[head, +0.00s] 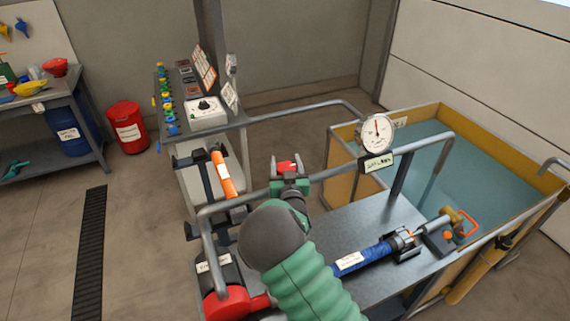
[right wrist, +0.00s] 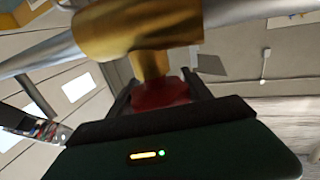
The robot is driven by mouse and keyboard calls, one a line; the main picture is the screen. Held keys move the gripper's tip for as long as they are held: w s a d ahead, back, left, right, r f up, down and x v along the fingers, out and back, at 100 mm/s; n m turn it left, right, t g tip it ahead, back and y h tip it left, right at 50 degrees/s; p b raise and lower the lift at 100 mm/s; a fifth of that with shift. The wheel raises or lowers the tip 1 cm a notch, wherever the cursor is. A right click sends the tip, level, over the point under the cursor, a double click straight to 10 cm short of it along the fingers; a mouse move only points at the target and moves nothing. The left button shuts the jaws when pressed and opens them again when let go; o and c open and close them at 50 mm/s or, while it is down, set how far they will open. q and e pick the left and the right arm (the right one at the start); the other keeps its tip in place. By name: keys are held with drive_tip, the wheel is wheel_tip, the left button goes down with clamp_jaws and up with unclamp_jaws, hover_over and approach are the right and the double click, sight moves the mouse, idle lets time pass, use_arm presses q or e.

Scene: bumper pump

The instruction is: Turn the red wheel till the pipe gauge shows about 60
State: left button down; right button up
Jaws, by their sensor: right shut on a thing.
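The red wheel (head: 287,165) shows just beyond my right gripper (head: 289,180) in the head view, near the pipe run at the middle. In the right wrist view the red wheel (right wrist: 162,93) sits between the two dark fingers (right wrist: 160,98), under a brass valve body (right wrist: 140,35). My right gripper is shut on the wheel. The round white pipe gauge (head: 377,134) stands on the pipe to the right, with a red needle pointing roughly up. Its numbers are too small to read. My left gripper is not in view.
A grey pipe (head: 290,110) runs behind my right gripper to the gauge. An orange-gripped lever (head: 222,174) stands to the left. A metal bench (head: 345,220) carries a blue cylinder (head: 362,259). A yellow-rimmed water tank (head: 450,165) is at right. Open floor lies left.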

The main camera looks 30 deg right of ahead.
drive_tip(key=shift+f+m+h+b, duration=0.1)
drive_tip(key=shift+m+h+b, duration=0.35)
drive_tip(key=shift+m+h, duration=0.15)
drive_tip(key=shift+s+d+m+g+h+b, duration=0.15)
drive_tip(key=shift+m+g+h+b, duration=0.15)
drive_tip(key=shift+m+g+h, duration=0.55)
drive_tip(key=shift+d+m+g+h, duration=0.1)
drive_tip(key=shift+m+g+h, duration=0.5)
drive_tip(key=shift+h, duration=0.55)
drive_tip(key=shift+s+d+r+m+g+h+p, duration=0.1)
drive_tip(key=shift+m+g+h+p, duration=0.1)
drive_tip(key=shift+m+g+h, duration=0.25)
drive_tip(key=shift+s+d+r+m+g+h+p, duration=0.1)
drive_tip(key=shift+d+m+g+h+p, duration=0.05)
drive_tip(key=shift+m+g+h, duration=0.35)
drive_tip(key=shift+s+d+m+g+h+p, duration=0.1)
drive_tip(key=shift+m+g+h+p, duration=0.15)
drive_tip(key=shift+g+h, duration=0.3)
drive_tip(key=o, duration=1.4)
drive_tip(key=shift+c, duration=0.2)
drive_tip(key=shift+a, duration=0.1)
drive_tip(key=shift+f, duration=0.1)
